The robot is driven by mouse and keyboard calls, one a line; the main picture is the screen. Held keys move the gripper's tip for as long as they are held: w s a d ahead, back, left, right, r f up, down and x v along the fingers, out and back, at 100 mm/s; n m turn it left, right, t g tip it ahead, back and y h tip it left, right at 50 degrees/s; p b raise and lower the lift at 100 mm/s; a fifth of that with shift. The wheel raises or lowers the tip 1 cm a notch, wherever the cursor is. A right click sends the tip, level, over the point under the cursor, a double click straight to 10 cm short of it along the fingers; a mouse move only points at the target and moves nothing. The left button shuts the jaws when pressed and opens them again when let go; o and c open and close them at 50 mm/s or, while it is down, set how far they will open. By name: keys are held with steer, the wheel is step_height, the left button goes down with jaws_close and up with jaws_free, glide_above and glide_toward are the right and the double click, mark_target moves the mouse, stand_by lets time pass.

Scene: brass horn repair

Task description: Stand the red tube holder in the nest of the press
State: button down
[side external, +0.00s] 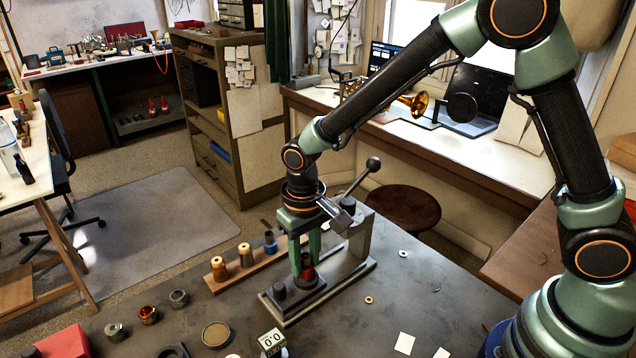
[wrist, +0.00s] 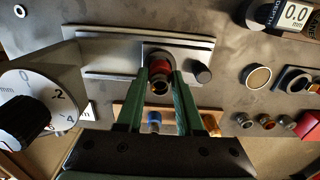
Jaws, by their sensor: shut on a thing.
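The red tube holder (side external: 307,273) stands about upright between the fingertips of my gripper (side external: 306,262), low over the base of the press (side external: 353,246). In the wrist view, the red holder (wrist: 160,68) shows its open round top between the green fingertips (wrist: 160,82), which are shut on it. The dark round nest (side external: 309,286) of the press lies directly under the holder in the side view. The holder's lower end is hidden, so I cannot tell whether it is seated in the nest or just above it. The press base (wrist: 110,48) also shows in the wrist view.
The press lever (side external: 363,179) rises beside my wrist. A dark knob (side external: 279,289) stands on the base near the nest. A wooden rack (side external: 230,277) behind holds gold spools (side external: 219,268) and a blue holder (side external: 270,243). A depth gauge (side external: 271,341) stands in front.

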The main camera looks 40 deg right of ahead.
steer(key=shift+f, duration=0.85)
steer(key=shift+c, duration=0.7)
jaws_free()
steer(key=shift+r, duration=3.5)
